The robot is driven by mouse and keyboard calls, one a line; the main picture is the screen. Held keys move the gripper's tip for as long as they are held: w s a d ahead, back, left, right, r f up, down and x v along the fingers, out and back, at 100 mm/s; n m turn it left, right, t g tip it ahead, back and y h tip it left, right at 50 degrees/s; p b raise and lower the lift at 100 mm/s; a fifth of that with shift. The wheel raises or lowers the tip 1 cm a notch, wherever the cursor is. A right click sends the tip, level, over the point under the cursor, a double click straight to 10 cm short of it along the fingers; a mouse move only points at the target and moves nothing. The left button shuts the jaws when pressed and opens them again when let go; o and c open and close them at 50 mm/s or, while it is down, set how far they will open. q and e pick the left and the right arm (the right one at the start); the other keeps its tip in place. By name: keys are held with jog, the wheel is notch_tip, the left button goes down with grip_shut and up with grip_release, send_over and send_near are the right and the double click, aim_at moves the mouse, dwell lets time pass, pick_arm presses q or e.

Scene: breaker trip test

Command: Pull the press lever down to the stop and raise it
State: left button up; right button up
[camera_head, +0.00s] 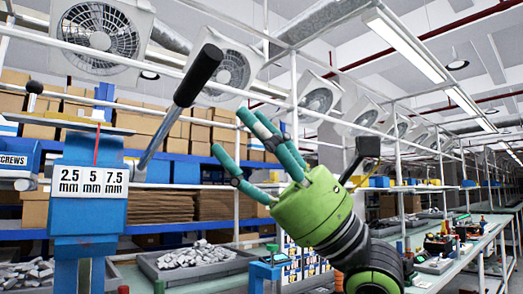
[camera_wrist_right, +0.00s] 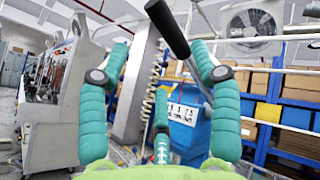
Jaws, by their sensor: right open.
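The press lever has a thick black handle (camera_head: 198,75) on a grey metal rod (camera_head: 155,146), and slants up to the right from the blue press (camera_head: 90,212). The press carries a white label marked 2.5, 5 and 7.5 mm. My right gripper (camera_head: 235,133), green with teal fingers, is open and empty, to the right of and below the handle, its fingers pointing up and left. In the right wrist view the handle (camera_wrist_right: 167,27) shows beyond and between the spread fingers (camera_wrist_right: 160,55); I see no contact. My left gripper is not in view.
A tray of metal parts (camera_head: 190,259) stands on the bench right of the press, and another (camera_head: 28,274) at the left. A blue bin marked SCREWS (camera_head: 16,160) is at the left edge. Shelves with cardboard boxes stand behind. The space around the handle looks free.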

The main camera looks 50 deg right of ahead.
jog(key=shift+v, duration=1.05)
